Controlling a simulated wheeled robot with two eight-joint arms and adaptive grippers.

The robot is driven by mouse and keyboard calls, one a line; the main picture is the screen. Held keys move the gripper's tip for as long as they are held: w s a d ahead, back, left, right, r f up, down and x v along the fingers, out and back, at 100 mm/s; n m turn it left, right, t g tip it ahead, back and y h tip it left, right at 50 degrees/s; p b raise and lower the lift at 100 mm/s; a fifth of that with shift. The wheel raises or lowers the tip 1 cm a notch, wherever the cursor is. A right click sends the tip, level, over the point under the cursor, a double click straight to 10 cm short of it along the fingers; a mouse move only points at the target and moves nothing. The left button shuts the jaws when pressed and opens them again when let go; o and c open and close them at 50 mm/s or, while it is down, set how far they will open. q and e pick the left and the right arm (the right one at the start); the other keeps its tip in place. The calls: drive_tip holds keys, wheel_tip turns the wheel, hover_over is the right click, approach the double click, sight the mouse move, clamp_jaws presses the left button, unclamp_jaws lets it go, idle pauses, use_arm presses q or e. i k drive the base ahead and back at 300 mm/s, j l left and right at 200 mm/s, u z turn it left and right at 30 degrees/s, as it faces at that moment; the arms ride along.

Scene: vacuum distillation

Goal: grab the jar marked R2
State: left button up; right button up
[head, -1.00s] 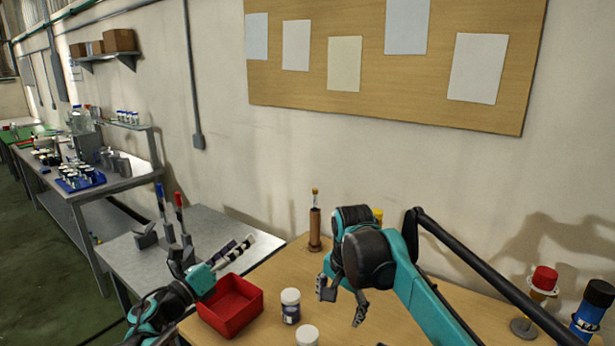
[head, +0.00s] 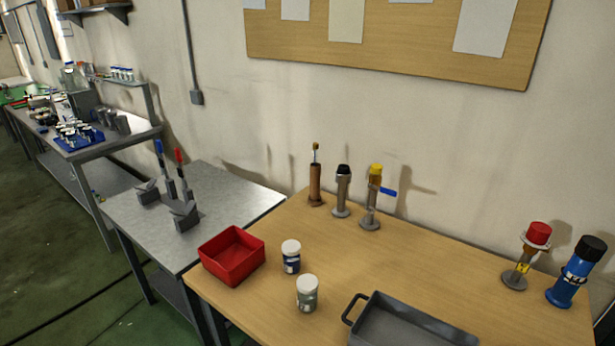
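Two white-lidded jars stand upright on the wooden table. One jar with a dark blue band (head: 291,260) is just right of the red bin. The other jar, with a grey-green body (head: 307,297), stands a little nearer to me. The markings on both are too small to read, so I cannot tell which is R2. Neither gripper is in the head view now.
A red open bin (head: 232,271) sits at the wooden table's left edge. A dark grey tray (head: 408,330) lies at the front. Several upright fittings stand along the back, including a yellow-topped one (head: 372,200). A blue cylinder (head: 570,283) stands far right.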

sight(306, 302)
drive_tip(key=i+j+z, duration=0.2)
drive_tip(key=z, duration=0.2)
drive_tip(key=i+j+z, duration=0.15)
drive_tip(key=j+z, duration=0.2)
drive_tip(key=i+j+z, duration=0.1)
drive_tip(key=j+z, duration=0.3)
